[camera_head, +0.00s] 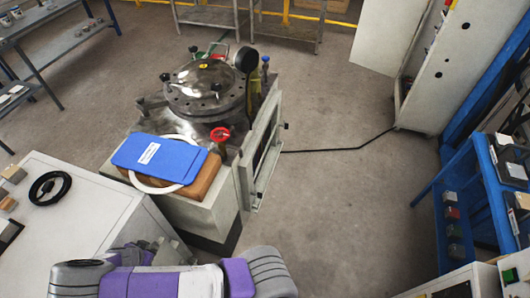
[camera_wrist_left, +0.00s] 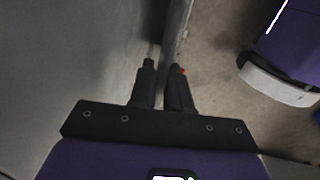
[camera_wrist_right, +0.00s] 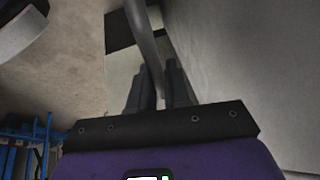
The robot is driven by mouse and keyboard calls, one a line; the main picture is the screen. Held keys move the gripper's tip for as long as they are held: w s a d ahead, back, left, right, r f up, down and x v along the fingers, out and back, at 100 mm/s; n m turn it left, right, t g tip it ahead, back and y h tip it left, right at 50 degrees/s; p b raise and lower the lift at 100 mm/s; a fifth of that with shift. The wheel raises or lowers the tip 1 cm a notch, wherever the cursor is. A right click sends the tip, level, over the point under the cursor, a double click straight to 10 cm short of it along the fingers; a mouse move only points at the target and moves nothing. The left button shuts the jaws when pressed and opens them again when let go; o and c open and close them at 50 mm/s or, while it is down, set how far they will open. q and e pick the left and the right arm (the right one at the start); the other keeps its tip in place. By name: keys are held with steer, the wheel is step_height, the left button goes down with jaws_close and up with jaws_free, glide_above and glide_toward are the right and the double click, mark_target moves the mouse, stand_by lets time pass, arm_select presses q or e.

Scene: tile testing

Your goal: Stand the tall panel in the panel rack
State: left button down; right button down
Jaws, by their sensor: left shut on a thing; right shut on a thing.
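In the left wrist view my left gripper (camera_wrist_left: 165,78) is shut on the narrow edge of a grey upright sheet (camera_wrist_left: 178,30), which I take for the tall panel. In the right wrist view my right gripper (camera_wrist_right: 160,85) is shut on a grey, bar-like edge (camera_wrist_right: 145,40), seemingly of the same panel. The wrist views show only parts of it, and its far ends are out of frame. The head view shows neither gripper, only my purple and grey arm parts at the bottom. I cannot make out the panel rack for certain in any view.
A machine with a round steel lid (camera_head: 205,88) and an upright side frame (camera_head: 262,150) stands in the middle. A blue sheet (camera_head: 160,157) lies on its front. A white cabinet top (camera_head: 75,225) is at left, a blue shelf (camera_head: 465,185) at right. Floor (camera_head: 345,205) between is clear except a black cable.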

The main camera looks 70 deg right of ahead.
arm_select(q)
steer(key=shift+f, duration=0.7)
arm_select(e)
steer(key=shift+f, duration=0.7)
arm_select(q)
steer(key=c, duration=1.2)
jaws_free()
arm_select(e)
steer(key=c, duration=1.2)
jaws_free()
arm_select(q)
steer(key=shift+o, duration=0.2)
arm_select(e)
steer(key=shift+o, duration=0.2)
steer(key=shift+r, duration=0.1)
